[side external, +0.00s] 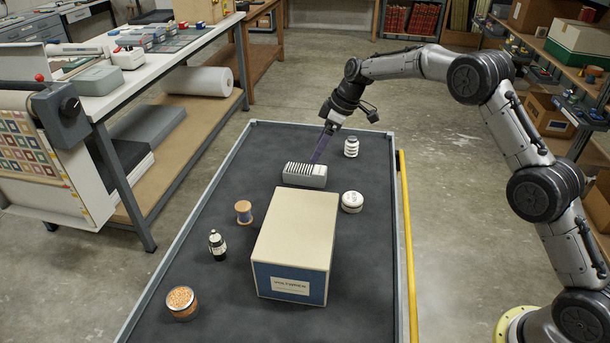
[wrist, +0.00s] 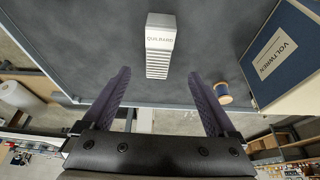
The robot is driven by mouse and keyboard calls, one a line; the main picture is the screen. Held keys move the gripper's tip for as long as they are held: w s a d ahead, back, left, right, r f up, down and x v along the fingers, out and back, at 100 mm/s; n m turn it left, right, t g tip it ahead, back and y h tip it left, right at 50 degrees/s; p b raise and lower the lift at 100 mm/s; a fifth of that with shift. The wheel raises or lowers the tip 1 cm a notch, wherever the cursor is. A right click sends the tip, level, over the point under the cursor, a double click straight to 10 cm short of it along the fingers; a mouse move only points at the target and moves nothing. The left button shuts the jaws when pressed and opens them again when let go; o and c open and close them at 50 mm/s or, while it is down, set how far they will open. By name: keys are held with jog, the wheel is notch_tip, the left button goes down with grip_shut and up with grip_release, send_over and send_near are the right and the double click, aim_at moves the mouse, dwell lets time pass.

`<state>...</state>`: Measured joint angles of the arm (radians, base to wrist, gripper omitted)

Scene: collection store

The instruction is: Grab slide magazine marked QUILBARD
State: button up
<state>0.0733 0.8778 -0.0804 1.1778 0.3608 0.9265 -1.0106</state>
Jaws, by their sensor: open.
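The slide magazine (side external: 305,175) is a small light grey block with a row of dark slots, lying on the dark cart top behind the large box. In the wrist view the grey magazine (wrist: 160,50) shows lettering that appears to read QUILBARD at one end. My gripper (side external: 318,158) is close to the magazine in the side view; whether it touches cannot be told there. In the wrist view my gripper (wrist: 161,82) has its two purple fingers spread apart, with the magazine beyond the fingertips, in line with the gap between them. Nothing is between the fingers.
A large cream and blue box labelled VOLTWREN (side external: 295,240) stands in front of the magazine. A white jar (side external: 352,202), a striped bottle (side external: 351,147), a thread spool (side external: 244,212), a dark bottle (side external: 217,245) and a jar of orange pieces (side external: 182,302) stand around.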

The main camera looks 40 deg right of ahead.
aim_at(306, 168)
jog(key=x, duration=0.9)
jog(key=shift+w+a+f, duration=0.2)
jog(key=shift+w+f, duration=0.05)
jog(key=shift+w, duration=0.1)
jog(key=shift+f, duration=0.25)
dwell(0.4)
grip_shut()
